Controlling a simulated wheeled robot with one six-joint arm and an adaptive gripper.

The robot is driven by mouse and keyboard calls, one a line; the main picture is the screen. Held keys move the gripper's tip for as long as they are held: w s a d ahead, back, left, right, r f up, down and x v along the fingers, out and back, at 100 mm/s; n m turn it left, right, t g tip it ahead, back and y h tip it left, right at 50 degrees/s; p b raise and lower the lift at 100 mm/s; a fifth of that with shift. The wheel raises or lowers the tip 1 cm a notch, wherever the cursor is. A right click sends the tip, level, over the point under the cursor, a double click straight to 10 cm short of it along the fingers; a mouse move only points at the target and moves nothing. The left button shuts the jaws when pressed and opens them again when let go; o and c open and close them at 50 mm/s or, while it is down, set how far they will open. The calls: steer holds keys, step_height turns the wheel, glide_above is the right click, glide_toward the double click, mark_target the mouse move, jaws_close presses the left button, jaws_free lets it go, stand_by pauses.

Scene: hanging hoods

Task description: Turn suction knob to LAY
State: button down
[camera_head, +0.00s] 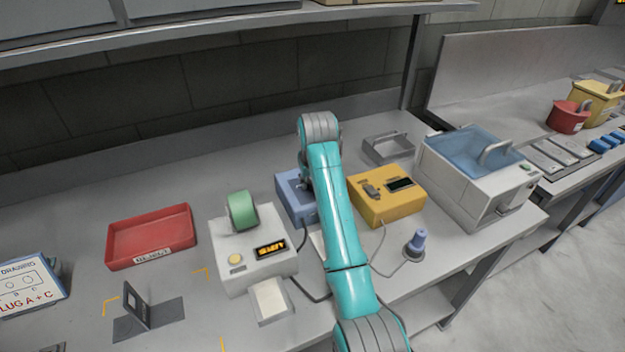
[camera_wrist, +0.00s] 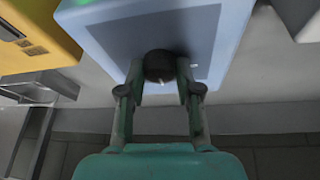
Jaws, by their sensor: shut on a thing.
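A dark round knob (camera_wrist: 160,66) sits on the face of a light blue box (camera_wrist: 105,40). In the head view the blue box (camera_head: 285,190) stands on the bench between the white label machine and the yellow box, partly hidden by my arm. My gripper (camera_wrist: 160,82) is shut on the knob, one finger on each side. A small pale mark shows on the knob's near side. The knob's lettering is not readable, so I cannot tell its setting. In the head view the knob and fingers are hidden behind my arm.
The white label machine (camera_head: 252,262) with a green roll is left of the blue box. The yellow box (camera_head: 388,200) is close on its right. A blue-topped peg (camera_head: 416,243) stands to the front right. A red tray (camera_head: 150,238) lies left. A shelf runs overhead.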

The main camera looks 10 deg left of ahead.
stand_by(0.3)
steer(key=c, duration=0.8)
jaws_free()
steer(key=v, duration=1.2)
